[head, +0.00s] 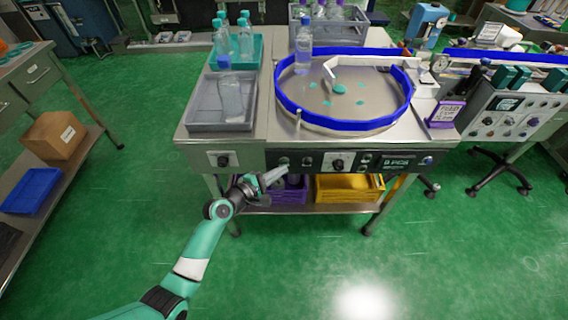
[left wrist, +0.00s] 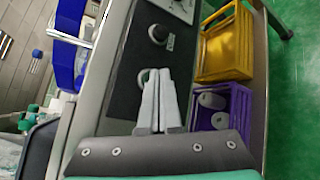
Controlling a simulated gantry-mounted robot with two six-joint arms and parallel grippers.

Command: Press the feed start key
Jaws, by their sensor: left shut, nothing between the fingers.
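The dark control panel (head: 320,161) runs along the front edge of the steel feeder table. It carries small round buttons, knobs and a display; their labels are too small to read, so I cannot tell for sure which is the feed start key. My left gripper (head: 283,170) is shut and empty, its fingertips just in front of the panel's left-middle part. In the left wrist view its fingertips (left wrist: 158,75) partly cover a pale ringed button (left wrist: 143,77); whether they touch it I cannot tell. A black round button (left wrist: 158,33) sits beyond. My right gripper is not in view.
A turntable with a blue rim (head: 345,125) and a grey tray (head: 205,124) with a lying bottle are on the table. A purple crate (head: 289,192) and a yellow crate (head: 348,188) stand on the shelf below. The green floor in front is clear.

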